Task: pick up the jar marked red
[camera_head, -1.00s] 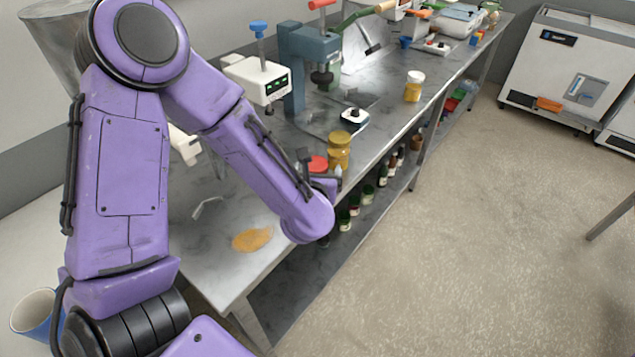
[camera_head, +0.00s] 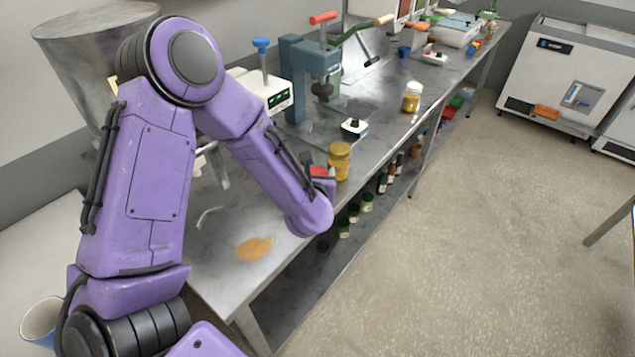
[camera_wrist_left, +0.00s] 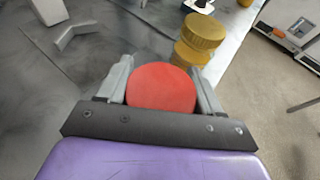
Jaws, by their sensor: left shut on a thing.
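The jar with the red lid (camera_wrist_left: 161,88) sits between the two grey fingers of my left gripper (camera_wrist_left: 163,84) in the left wrist view. The fingers are shut on it, one on each side. In the head view the red lid (camera_head: 320,171) shows just behind my left wrist, at the left gripper (camera_head: 321,174). The jar's body is hidden, and I cannot tell whether it touches the table. A gold-yellow jar (camera_head: 339,160) stands close behind it; it also shows in the left wrist view (camera_wrist_left: 203,31). My right gripper is not in view.
Another yellow jar with a pale lid (camera_head: 412,97) stands farther along the table. A black-and-white device (camera_head: 354,127) and a blue-grey press (camera_head: 305,75) stand behind. An orange patch (camera_head: 255,247) lies near the table's front end. Bottles (camera_head: 367,202) stand on the shelf below.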

